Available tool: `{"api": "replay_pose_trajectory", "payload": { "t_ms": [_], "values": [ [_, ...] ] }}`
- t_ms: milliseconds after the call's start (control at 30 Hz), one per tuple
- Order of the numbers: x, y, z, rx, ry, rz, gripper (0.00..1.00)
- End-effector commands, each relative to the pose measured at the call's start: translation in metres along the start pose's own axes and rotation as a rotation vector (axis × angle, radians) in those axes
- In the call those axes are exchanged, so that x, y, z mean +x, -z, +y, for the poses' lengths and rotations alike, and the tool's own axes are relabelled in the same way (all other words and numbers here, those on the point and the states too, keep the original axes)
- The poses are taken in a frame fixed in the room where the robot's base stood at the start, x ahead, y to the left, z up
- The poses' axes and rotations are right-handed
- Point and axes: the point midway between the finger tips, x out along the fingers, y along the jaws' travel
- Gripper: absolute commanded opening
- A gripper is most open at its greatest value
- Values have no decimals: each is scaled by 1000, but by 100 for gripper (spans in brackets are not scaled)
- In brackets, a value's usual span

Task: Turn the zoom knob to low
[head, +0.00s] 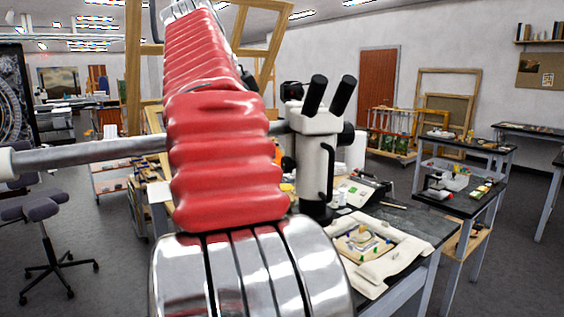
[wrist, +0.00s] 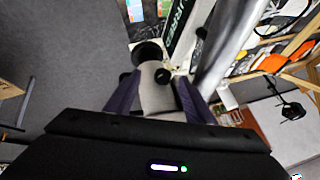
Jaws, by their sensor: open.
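The white stereo microscope (head: 315,150) stands on the dark bench, with two black eyepieces (head: 329,94) tilted up. A black knob (head: 347,134) sticks out from the right side of its head. In the wrist view the white microscope body (wrist: 157,97) lies in line with the space between my fingers, with a small dark round knob (wrist: 163,76) on it. I cannot tell which knob is the zoom knob, or its setting. My gripper (wrist: 159,82) is open, its purple fingers on either side of the body; contact is unclear. My arm hides the gripper in the head view.
The bench (head: 425,222) holds a cloth (head: 372,284) with a small framed piece on it, in front of the microscope. A thick metal bar (wrist: 222,45) passes close on the right in the wrist view. A side table (head: 462,201) stands at the right. Floor shows between the furniture.

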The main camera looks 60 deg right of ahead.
Motion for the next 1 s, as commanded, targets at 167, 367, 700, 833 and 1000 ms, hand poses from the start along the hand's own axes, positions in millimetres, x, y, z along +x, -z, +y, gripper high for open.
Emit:
{"api": "replay_pose_trajectory", "payload": {
  "t_ms": [167,367,700,833,1000],
  "values": [
    [-8,-33,11,-187,43,-14,49],
    [-10,-80,23,-412,108,-65,49],
    [-9,-194,75,-921,294,-191,49],
    [-6,-240,107,-1127,387,-236,49],
    [2,-297,158,-1384,516,-286,49]
  ]
}}
